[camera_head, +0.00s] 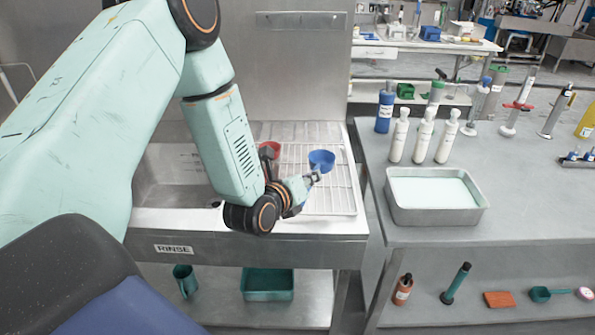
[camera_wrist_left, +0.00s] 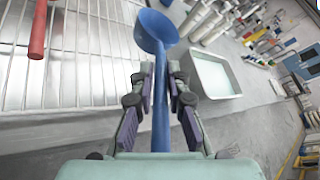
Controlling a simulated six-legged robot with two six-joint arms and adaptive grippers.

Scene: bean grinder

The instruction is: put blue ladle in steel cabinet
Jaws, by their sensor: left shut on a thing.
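The blue ladle (camera_head: 321,160) is held over the wire rack of the rinse sink. My left gripper (camera_head: 309,181) is shut on its handle. In the left wrist view the ladle's bowl (camera_wrist_left: 156,30) points away from me, and its handle runs back between the fingers of my left gripper (camera_wrist_left: 161,85). A steel cabinet cannot be made out for certain in either view. My right gripper is not in view.
A red ladle (camera_head: 269,150) lies on the wire rack (camera_head: 340,195), partly behind my arm. To the right, a steel table (camera_head: 520,215) bears a metal tray (camera_head: 436,213) with pale liquid, white bottles (camera_head: 422,138) and a blue bottle (camera_head: 384,112). A green bin (camera_head: 267,293) sits on the lower shelf.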

